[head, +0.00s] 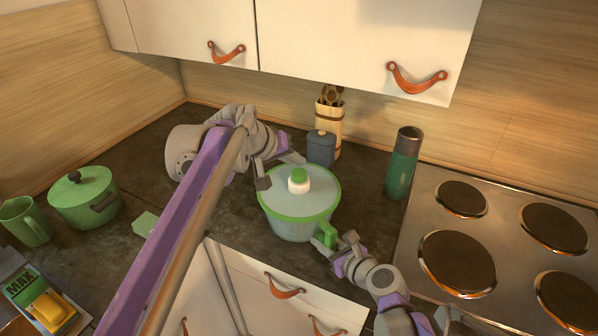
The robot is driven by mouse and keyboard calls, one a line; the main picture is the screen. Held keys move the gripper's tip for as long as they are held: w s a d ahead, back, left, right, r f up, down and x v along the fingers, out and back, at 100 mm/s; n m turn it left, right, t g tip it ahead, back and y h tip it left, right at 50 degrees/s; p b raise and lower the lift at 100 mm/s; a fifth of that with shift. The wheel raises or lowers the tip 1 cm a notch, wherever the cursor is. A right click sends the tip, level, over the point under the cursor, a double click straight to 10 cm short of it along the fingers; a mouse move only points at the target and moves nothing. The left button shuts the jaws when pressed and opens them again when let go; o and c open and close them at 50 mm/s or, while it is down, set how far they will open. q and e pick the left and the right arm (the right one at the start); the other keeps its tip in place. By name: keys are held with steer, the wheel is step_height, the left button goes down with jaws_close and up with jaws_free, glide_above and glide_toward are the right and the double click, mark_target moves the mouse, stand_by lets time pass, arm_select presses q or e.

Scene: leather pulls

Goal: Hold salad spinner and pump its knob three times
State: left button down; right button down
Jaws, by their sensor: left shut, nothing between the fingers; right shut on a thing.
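The salad spinner (284,205) stands on the dark counter in the middle of the head view. It has a pale translucent lid with a green rim, and a white knob with a green top (299,177) at the lid's centre. My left gripper (268,177) is shut and empty at the lid's left side, left of the knob. My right gripper (331,245) is shut on the spinner's green handle (326,232) at its front right. The fingers partly hide the handle.
A green bottle (402,165) and the stove (485,245) are to the right. A grey-blue jar (321,148) and a utensil holder (330,122) stand close behind the spinner. A green pot (84,197), mug (25,222) and yellow-and-green package (42,300) are left. Cabinets (355,40) hang above.

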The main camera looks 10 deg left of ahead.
mark_target(296, 175)
arm_select(q)
steer(key=shift+r, duration=2.35)
stand_by(0.6)
step_height(296, 175, up, 4)
steer(key=shift+f, duration=0.1)
stand_by(0.3)
steer(key=shift+f, duration=4.45)
steer(key=shift+f, duration=0.1)
steer(key=shift+f, duration=0.3)
